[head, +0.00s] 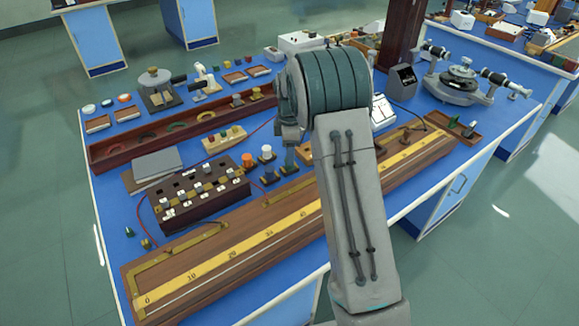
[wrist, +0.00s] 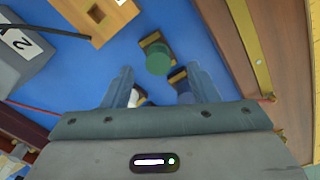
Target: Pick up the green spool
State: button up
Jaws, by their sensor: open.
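The green spool (wrist: 158,62) shows in the wrist view as a round green top with a brass-coloured and dark piece beside it, on the blue bench top. My gripper (wrist: 160,76) is open, its two fingers pointing toward the spool, which lies just beyond and between the fingertips. Nothing is held. A dark blue spool (wrist: 184,88) and a white-topped one (wrist: 138,97) show nearer, between the fingers.
An orange-topped spool (head: 248,160) and a white-topped spool (head: 266,152) stand left of my gripper. A dark resistance box (head: 205,205) is farther left. A long wooden metre bridge (head: 240,255) runs along the front. A wooden block (wrist: 95,15) lies close to the green spool.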

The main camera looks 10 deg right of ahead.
notch_tip(320, 180, down, 5)
jog(key=shift+w+f+p, duration=0.1)
jog(key=shift+p, duration=0.3)
jog(key=c, duration=1)
jog(key=shift+r, duration=0.2)
jog(key=shift+r, duration=0.55)
notch_tip(320, 180, up, 3)
jog(key=shift+f+b, duration=0.1)
jog(key=shift+b, duration=0.25)
jog(key=w+a+r+p, duration=0.3)
jog(key=w+a+r, duration=0.3)
jog(key=a+r, duration=0.3)
jog(key=shift+w+a+r, duration=0.2)
jog(key=shift+w+r, duration=0.2)
jog(key=shift+r, duration=0.15)
